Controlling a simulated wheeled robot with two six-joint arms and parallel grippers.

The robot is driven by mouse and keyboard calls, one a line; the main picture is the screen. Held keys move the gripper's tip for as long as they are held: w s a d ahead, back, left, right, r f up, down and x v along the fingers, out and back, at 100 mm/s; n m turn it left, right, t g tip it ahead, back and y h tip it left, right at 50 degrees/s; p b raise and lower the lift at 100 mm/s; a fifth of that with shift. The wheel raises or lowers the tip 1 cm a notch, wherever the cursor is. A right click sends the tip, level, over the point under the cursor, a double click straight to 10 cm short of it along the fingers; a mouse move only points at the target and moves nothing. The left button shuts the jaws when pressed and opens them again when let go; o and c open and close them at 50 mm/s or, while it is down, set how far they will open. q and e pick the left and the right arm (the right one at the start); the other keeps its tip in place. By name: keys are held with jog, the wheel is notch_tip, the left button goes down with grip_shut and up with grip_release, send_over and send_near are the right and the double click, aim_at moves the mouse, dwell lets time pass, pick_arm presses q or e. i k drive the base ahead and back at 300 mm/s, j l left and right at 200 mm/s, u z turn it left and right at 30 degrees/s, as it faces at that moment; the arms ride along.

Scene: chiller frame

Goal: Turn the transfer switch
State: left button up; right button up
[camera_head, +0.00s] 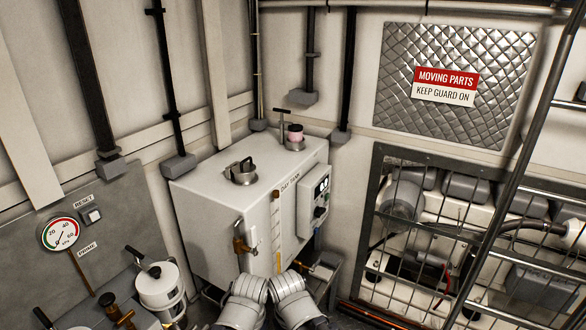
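A grey control box (309,208) is fixed to the right-hand side of the day tank's front. It has a dark display (321,188) at the top and a small black knob (319,211) below it. This knob may be the transfer switch; its label and pointer direction are too small to read. Two white rounded arm links, which look like mine, stand at the bottom middle, below the tank and apart from the box. No gripper fingers can be made out in this view.
The white day tank (215,215) carries fittings on top and a brass valve (240,244) on its front. A pressure gauge (61,234) and a white canister (160,288) are at left. A mesh guard (400,165) and dark ladder-like rails (507,190) stand at right.

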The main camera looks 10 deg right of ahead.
aim_at(317, 211)
jog(key=i+l, duration=0.45)
jog(key=l, duration=0.3)
jog(key=i+l, duration=0.25)
jog(key=l, duration=0.1)
